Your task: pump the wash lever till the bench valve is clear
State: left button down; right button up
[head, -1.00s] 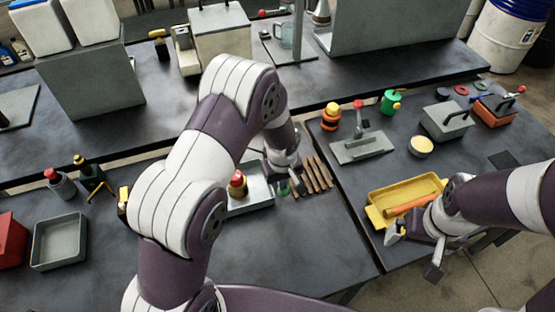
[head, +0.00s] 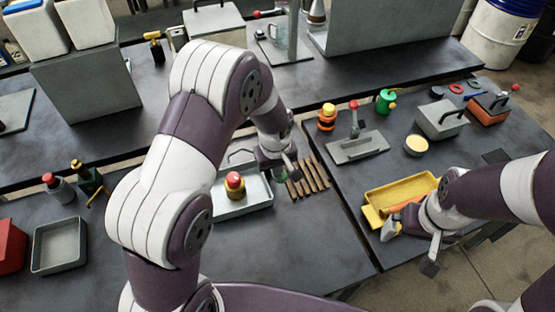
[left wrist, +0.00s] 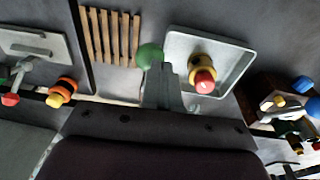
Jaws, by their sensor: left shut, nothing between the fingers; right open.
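A brass-coloured valve with a red top (head: 235,184), likely the bench valve, stands in a grey tray (head: 258,200). It also shows in the left wrist view (left wrist: 202,75). A green knob (left wrist: 150,56) sits beside the tray's edge, likely the wash lever's end; its shaft is hidden. My left gripper (left wrist: 168,75) is shut and empty, its tips close to the green knob; I cannot tell if they touch. In the head view my left gripper (head: 284,163) is over the tray's far right corner. My right gripper (head: 411,248) is open, by the yellow tray (head: 374,216).
A slatted wooden rack (head: 309,180) lies right of the grey tray. A plate with a red-knobbed upright (head: 355,150) and an orange-black bottle (head: 327,117) stand on the right bench. An empty grey bin (head: 60,245) is at left. The front of the left bench is clear.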

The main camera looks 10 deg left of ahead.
pick_arm(q)
notch_tip(320, 180, up, 6)
jog(key=s+d+b, duration=0.1)
jog(key=s, duration=0.1)
jog(key=shift+s+d, duration=0.2)
jog(key=shift+s, duration=0.1)
jog(key=shift+d, duration=0.1)
dwell(0.4)
jog(key=s+a+m+b, duration=0.1)
jog(key=s+a+m, duration=0.2)
jog(key=s, duration=0.3)
jog(key=s+a+m+b, duration=0.2)
jog(key=s+a+m, duration=0.1)
jog(key=s, duration=0.4)
jog(key=shift+s+a+f+m, duration=0.15)
jog(key=shift+s+f+m, duration=0.15)
jog(key=shift+m, duration=0.2)
jog(key=shift+s, duration=0.1)
